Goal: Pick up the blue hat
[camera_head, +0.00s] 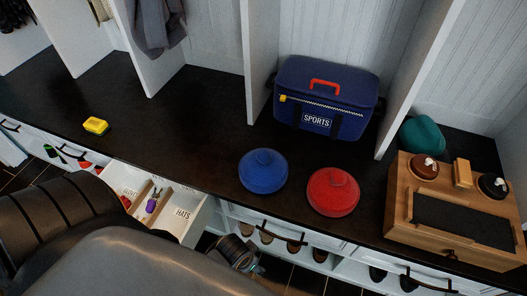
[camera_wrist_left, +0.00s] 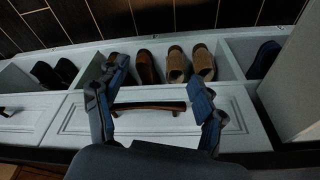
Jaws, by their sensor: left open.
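The blue hat (camera_head: 263,171) lies brim down on the dark countertop, near its front edge, in the head view. A red hat (camera_head: 333,192) lies to its right. My left gripper (camera_head: 240,252) is below the blue hat in the picture, in front of the drawer fronts, apart from the hat. In the left wrist view my left gripper (camera_wrist_left: 155,92) is open, with its fingers to either side of a dark drawer handle (camera_wrist_left: 150,107). I cannot tell whether they touch it. The blue hat is not seen in that view. My right gripper is not in view.
An open drawer (camera_head: 190,210) marked HATS sticks out left of my gripper. A blue sports bag (camera_head: 325,98) stands behind the hats, and a wooden box (camera_head: 455,205) stands at right. Shoes (camera_wrist_left: 176,65) sit in the cubbies. The counter (camera_head: 170,120) left of the hats is mostly clear.

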